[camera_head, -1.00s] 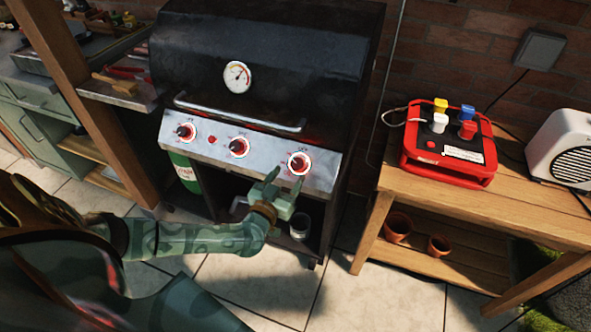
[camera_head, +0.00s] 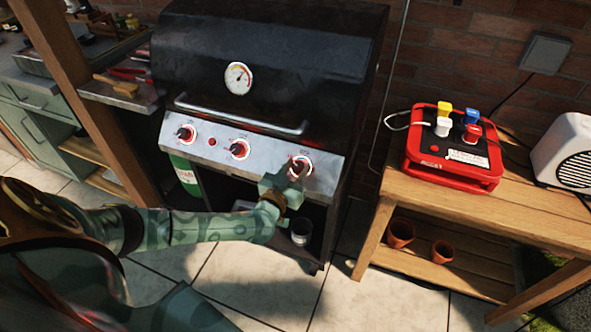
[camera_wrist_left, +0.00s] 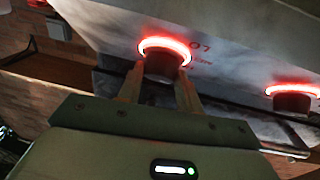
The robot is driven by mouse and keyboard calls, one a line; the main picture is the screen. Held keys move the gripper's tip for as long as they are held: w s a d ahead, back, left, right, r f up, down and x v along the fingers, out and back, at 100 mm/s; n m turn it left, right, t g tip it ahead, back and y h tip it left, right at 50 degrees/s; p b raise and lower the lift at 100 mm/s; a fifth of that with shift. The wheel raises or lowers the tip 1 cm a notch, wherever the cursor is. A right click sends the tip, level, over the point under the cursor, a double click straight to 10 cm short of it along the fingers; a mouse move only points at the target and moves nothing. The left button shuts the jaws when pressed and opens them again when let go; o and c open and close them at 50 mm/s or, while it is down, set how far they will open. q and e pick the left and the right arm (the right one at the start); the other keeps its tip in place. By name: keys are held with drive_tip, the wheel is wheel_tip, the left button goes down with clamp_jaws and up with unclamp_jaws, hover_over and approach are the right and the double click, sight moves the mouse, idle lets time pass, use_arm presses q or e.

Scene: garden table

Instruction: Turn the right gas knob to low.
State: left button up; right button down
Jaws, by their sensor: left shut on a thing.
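The right gas knob (camera_head: 300,164) is on the right end of the grill's steel control panel (camera_head: 262,154), with a lit red ring around it. In the wrist view the knob (camera_wrist_left: 163,64) is dark under its glowing ring. My left gripper (camera_head: 293,172) is at this knob from below. In the wrist view its two fingers (camera_wrist_left: 160,82) stand on either side of the knob, shut on it. The gripper partly covers the knob in the head view, so its pointer setting cannot be read. My right gripper is not in view.
The middle knob (camera_head: 239,149) and left knob (camera_head: 186,133) also have lit rings. The grill's lid handle (camera_head: 240,115) runs above the panel. A wooden table (camera_head: 400,190) at the right holds a red power box (camera_head: 430,172) and a white heater (camera_head: 568,150).

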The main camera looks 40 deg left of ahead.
use_arm(q)
drive_tip(key=n+y+p, duration=0.2)
drive_tip(key=n, duration=0.1)
drive_tip(key=n+y+p, duration=0.1)
drive_tip(key=shift+d+r+g, duration=0.1)
drive_tip(key=shift+d+g, duration=0.15)
drive_tip(key=shift+g, duration=0.15)
drive_tip(key=n+g+y+p, duration=0.1)
drive_tip(key=n, duration=0.1)
drive_tip(key=n+g+y+p, duration=0.1)
drive_tip(key=n+y, duration=0.1)
drive_tip(key=n, duration=0.1)
drive_tip(key=shift+d, duration=0.15)
drive_tip(key=n+g+y, duration=0.1)
drive_tip(key=n+g, duration=0.1)
drive_tip(key=n, duration=0.1)
drive_tip(key=n+g+y+p, duration=0.1)
drive_tip(key=n, duration=0.2)
drive_tip(key=shift+w+d+g+y, duration=0.15)
drive_tip(key=shift+d+g+y, duration=0.05)
drive_tip(key=shift+g+y, duration=0.2)
drive_tip(key=shift+w+n+g+p, duration=0.15)
drive_tip(key=shift+n+g+p, duration=0.25)
drive_tip(key=shift+n+g, duration=1.8)
drive_tip(key=shift+n, duration=0.4)
drive_tip(key=o, duration=1)
drive_tip(key=shift+r, duration=0.1)
